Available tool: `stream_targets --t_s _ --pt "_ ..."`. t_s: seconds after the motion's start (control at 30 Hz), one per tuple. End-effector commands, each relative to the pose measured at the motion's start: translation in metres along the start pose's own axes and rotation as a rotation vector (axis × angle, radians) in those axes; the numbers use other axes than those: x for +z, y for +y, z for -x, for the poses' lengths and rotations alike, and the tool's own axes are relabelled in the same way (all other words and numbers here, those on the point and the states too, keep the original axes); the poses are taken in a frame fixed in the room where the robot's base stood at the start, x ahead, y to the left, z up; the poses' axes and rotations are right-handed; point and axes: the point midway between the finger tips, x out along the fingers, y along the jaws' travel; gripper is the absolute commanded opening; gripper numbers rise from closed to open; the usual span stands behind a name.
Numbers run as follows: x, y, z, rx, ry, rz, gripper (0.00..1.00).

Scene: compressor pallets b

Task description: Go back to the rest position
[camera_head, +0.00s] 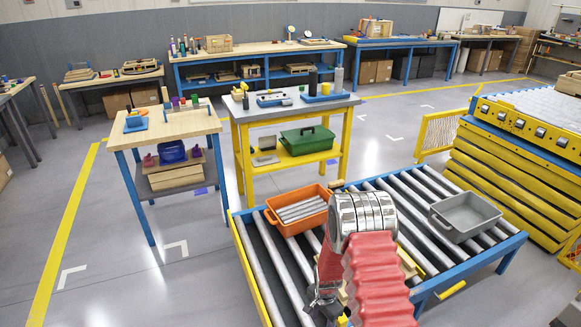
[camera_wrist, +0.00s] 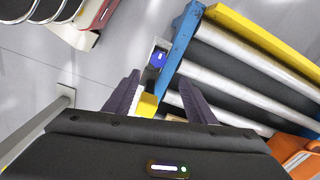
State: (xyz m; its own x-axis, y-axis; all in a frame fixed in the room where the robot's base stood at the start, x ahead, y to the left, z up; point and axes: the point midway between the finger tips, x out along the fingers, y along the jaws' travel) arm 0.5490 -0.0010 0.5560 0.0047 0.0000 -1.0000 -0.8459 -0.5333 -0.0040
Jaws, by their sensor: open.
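My gripper (camera_wrist: 160,92) is open in the wrist view, with its two dark fingers spread apart. No object is clamped between them. A small yellow piece (camera_wrist: 148,104) shows by the left finger; I cannot tell what it belongs to. In the head view my gripper (camera_head: 324,298) is low in the middle, in front of the roller conveyor and partly hidden by my red-sleeved arm. The wrist view looks down past the conveyor's blue and yellow corner (camera_wrist: 183,38) to the grey floor.
The roller conveyor (camera_head: 262,268) carries an orange bin (camera_head: 272,217) and a grey bin (camera_head: 465,232). A yellow workbench (camera_head: 240,150) with a green case (camera_head: 307,140) and a blue-legged table (camera_head: 135,195) stand behind. Open floor lies at the left.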

Motion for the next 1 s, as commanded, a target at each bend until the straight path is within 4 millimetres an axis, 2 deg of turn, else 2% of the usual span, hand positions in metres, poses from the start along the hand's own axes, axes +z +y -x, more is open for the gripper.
stream_targets --t_s 0.23,0.4,0.47,0.77,1.0 --pt "0.004 0.007 0.000 0.026 -0.018 0.098 0.50" --pt "0.024 0.038 -0.003 0.100 -0.080 0.223 0.50" --pt "0.030 0.048 0.002 0.121 -0.102 0.268 0.50" --pt "0.043 0.069 0.053 0.155 -0.153 0.435 0.50" --pt "0.048 0.076 0.112 0.148 -0.166 0.556 0.50"
